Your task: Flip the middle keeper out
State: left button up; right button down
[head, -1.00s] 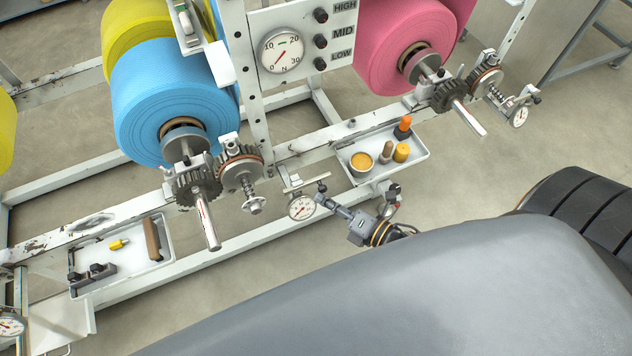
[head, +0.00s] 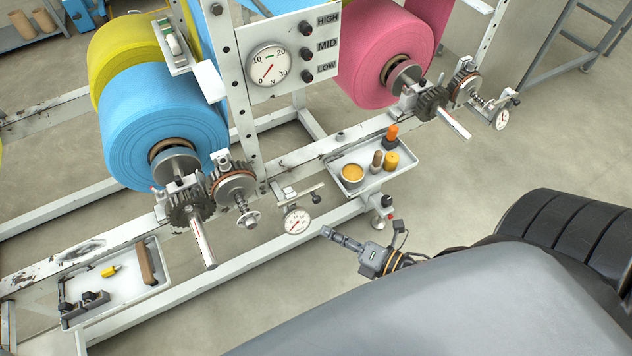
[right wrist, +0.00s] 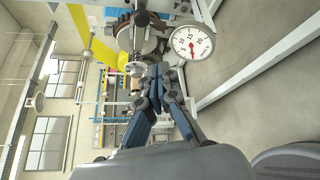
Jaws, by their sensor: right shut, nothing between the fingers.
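The middle station carries the blue roll (head: 165,130), with its shaft (head: 203,245) pointing toward me. Small metal blocks, one of them (head: 220,167), sit above the gear (head: 187,208) and the clutch disc (head: 232,187). I cannot tell for certain which part is the keeper. My right gripper (head: 328,232) is shut and empty, in free air right of the round dial (head: 297,221) and touching nothing. In the right wrist view its fingers (right wrist: 158,77) are closed together, with the dial (right wrist: 192,43) beyond to the right. My left gripper is out of view.
A gauge panel (head: 290,88) stands on the upright between the blue roll and the pink roll (head: 385,50). One tray (head: 405,160) holds a cup and small bottles; another (head: 130,295) holds tools. The frame's lower rail (head: 270,238) runs behind my gripper. Floor to its right is clear.

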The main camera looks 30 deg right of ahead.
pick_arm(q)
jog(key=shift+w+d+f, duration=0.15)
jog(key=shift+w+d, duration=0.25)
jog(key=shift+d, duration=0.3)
pick_arm(e)
jog(key=v, duration=0.3)
jog(key=shift+s+a+r, duration=0.1)
jog(key=shift+s+r, duration=0.05)
jog(key=shift+s, duration=0.35)
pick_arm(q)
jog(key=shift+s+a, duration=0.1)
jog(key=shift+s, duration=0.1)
